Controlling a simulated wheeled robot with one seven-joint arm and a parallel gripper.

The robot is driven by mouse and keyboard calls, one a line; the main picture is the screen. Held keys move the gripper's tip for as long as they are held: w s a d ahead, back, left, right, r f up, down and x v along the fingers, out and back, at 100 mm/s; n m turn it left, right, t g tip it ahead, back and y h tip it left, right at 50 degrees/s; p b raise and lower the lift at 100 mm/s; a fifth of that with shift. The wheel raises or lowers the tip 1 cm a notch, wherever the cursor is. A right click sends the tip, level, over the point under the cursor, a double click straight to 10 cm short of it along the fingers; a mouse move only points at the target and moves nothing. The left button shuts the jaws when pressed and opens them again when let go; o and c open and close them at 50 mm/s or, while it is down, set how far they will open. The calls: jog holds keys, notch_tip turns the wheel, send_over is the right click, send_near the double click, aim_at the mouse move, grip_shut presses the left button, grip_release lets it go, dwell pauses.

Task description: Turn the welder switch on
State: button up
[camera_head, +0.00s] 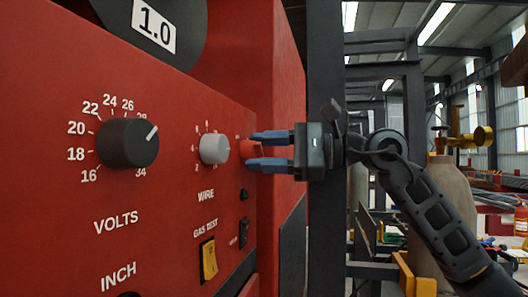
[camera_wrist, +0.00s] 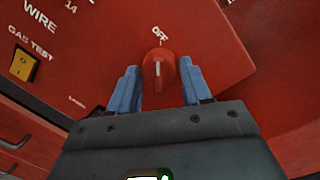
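The welder switch is a red rotary knob (camera_wrist: 158,72) with a white pointer line, on the red welder panel (camera_wrist: 100,60). In the wrist view its line points up toward the "OFF" label. The knob also shows in the head view (camera_head: 250,150), partly hidden by my fingers. My gripper (camera_head: 268,151) has its blue fingers on either side of the knob; it also shows in the wrist view (camera_wrist: 159,88). The fingers are apart, with what looks like a narrow gap to the knob on each side. Any contact lower down is hidden.
The panel also bears a black volts knob (camera_head: 128,143), a grey wire knob (camera_head: 214,149) and a yellow gas test switch (camera_head: 209,259). A dark upright post (camera_head: 326,230) stands behind my gripper. A gas cylinder (camera_head: 450,190) stands at the right.

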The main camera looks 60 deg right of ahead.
jog(key=c, duration=0.7)
jog(key=shift+f, duration=0.1)
jog(key=m+b, duration=0.2)
jog(key=shift+f+m+b, duration=0.2)
jog(key=shift+m+b, duration=0.2)
jog(key=m+b, duration=0.2)
jog(key=m, duration=0.2)
jog(key=shift+a+m+t, duration=0.1)
jog(key=shift+m+t, duration=0.2)
jog(key=m, duration=0.5)
jog(key=shift+r+m+t, duration=0.15)
jog(key=shift+m+t, duration=0.15)
jog(key=shift+m, duration=0.1)
jog(key=m+h+p, duration=0.1)
jog(key=m+p, duration=0.1)
jog(key=m, duration=0.2)
jog(key=shift+a+t+p, duration=0.15)
jog(key=shift+t+p, duration=0.15)
jog(key=shift+s+m+p, duration=0.1)
jog(key=shift+m+p, duration=0.4)
jog(key=shift+m, duration=0.4)
